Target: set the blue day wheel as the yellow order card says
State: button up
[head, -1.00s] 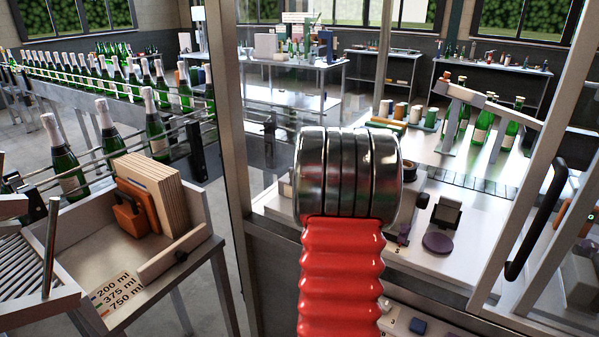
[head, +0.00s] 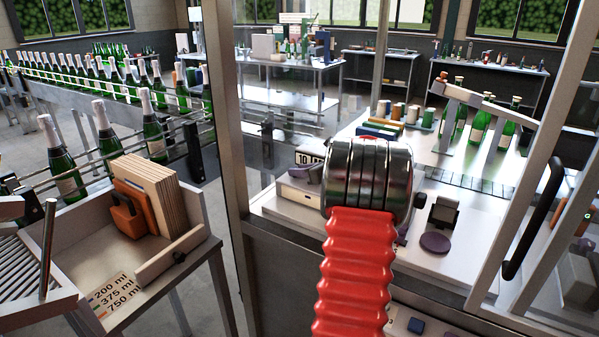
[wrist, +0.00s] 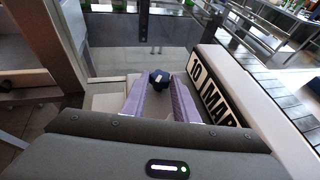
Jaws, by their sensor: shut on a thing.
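My gripper (wrist: 165,98) shows two purple fingers in the wrist view. They are shut on a small dark blue knob, which looks like the blue day wheel (wrist: 158,76). Its markings cannot be read. A date display (wrist: 214,90) reading "10 MAR" stands just right of the fingers. My wrist hides most of the gripper and the wheel there. I cannot make out the yellow order card in either view.
A frame post (head: 228,150) stands left of my arm, and a door frame with a black handle (head: 535,220) stands at the right. A purple disc (head: 435,243) sits on the bench. A side tray (head: 95,245) holds an orange block and boards.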

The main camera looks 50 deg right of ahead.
jog(key=shift+d+n+y, duration=0.25)
jog(key=shift+n+y, duration=0.85)
jog(key=shift+y, duration=0.2)
jog(key=o, duration=1.1)
notch_tip(320, 180, up, 10)
